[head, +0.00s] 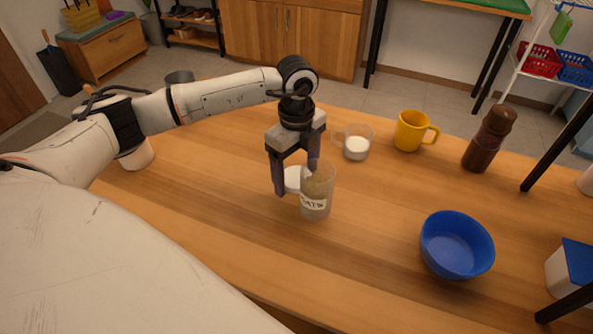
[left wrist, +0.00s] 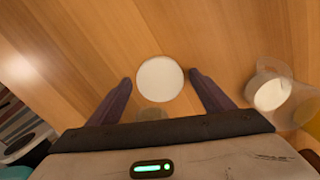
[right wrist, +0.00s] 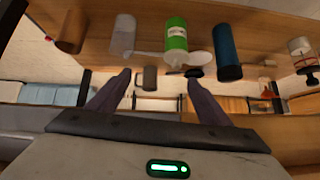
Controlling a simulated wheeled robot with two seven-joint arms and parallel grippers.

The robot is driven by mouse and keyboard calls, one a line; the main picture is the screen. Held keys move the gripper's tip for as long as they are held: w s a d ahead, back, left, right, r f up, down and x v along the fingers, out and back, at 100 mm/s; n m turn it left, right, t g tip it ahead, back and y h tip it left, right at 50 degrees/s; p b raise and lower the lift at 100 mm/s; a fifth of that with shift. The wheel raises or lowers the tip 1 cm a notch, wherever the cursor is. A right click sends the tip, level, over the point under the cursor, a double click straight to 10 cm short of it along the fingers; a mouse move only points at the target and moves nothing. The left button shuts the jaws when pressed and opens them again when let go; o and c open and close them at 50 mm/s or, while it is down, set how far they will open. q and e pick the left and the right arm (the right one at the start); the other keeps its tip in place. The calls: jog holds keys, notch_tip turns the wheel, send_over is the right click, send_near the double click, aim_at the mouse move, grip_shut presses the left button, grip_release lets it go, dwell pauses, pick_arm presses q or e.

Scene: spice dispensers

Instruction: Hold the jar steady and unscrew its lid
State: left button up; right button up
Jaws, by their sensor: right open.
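The clear jar (head: 315,205), with a white label and brownish contents, stands upright on the table in the head view. Its top looks open. A round white lid (head: 293,179) is apart from it, just behind and to its left, and seems to lie on the table. My left gripper (head: 296,180) points down over the lid with its fingers open. In the left wrist view the lid (left wrist: 160,79) sits between the fingertips with gaps on both sides. My right gripper (right wrist: 158,74) shows only in its own wrist view, open and empty, away from the jar.
Behind the jar stand a glass cup of white contents (head: 356,146), a yellow mug (head: 409,132) and a brown mill (head: 488,142). A blue bowl (head: 456,246) is at front right. The right wrist view shows a green bottle (right wrist: 176,38) and a blue cylinder (right wrist: 228,55).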

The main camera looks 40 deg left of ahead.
aim_at(297, 176)
pick_arm(q)
notch_tip(297, 176, up, 12)
jog(key=shift+r, duration=0.15)
dwell(0.5)
